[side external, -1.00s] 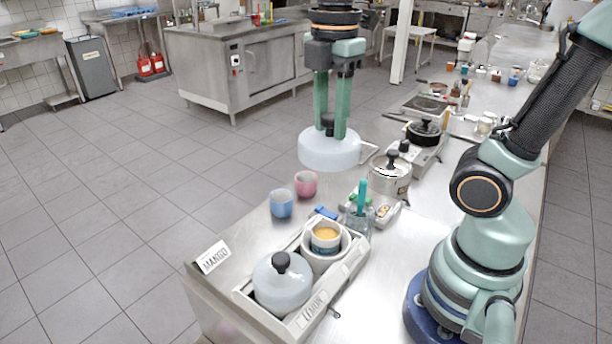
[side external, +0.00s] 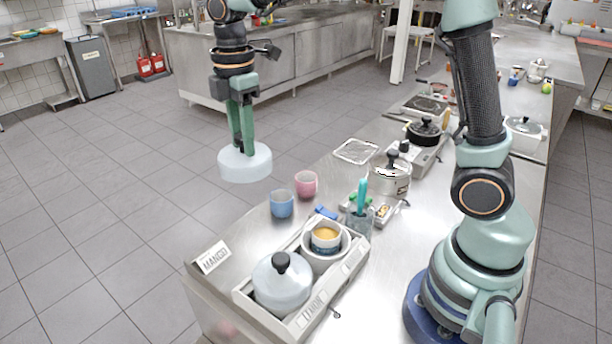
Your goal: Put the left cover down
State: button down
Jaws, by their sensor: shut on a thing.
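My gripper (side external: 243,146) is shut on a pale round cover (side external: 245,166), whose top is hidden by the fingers. The cover hangs level in the air at upper left of the workbench, above the blue cup in the picture. I cannot tell whether it is over the bench or past its edge. A second domed cover with a black knob (side external: 283,288) sits in the near part of a white tray (side external: 350,276) marked LEMON. The far part of the tray holds an uncovered white bowl (side external: 342,254) with a small cup of yellow-orange content (side external: 326,236) in it.
A MANGO card (side external: 214,257) stands at the bench's left corner. A blue cup (side external: 282,204) and a pink cup (side external: 306,184) stand behind the tray. A jar with a teal tool (side external: 361,219) and a lidded steel pot (side external: 391,180) are further right.

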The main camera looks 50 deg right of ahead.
notch_tip(320, 180, down, 19)
dwell(0.5)
jog(key=shift+f, duration=0.15)
jog(key=c, duration=0.5)
grip_release()
notch_tip(320, 180, up, 12)
jog(key=r, duration=0.1)
jog(key=shift+s+d+r+m+t, duration=1.05)
jog(key=shift+s+r+m, duration=0.35)
jog(key=shift+s+m, duration=1.05)
jog(key=shift+s+d+r+m+t, duration=0.8)
jog(key=shift+s+d+r+m, duration=0.45)
jog(key=shift+s+m, duration=1.2)
jog(key=shift+s+d+r+m+t, duration=0.95)
jog(key=shift+s+r+m, duration=0.75)
jog(key=shift+m, duration=1.3)
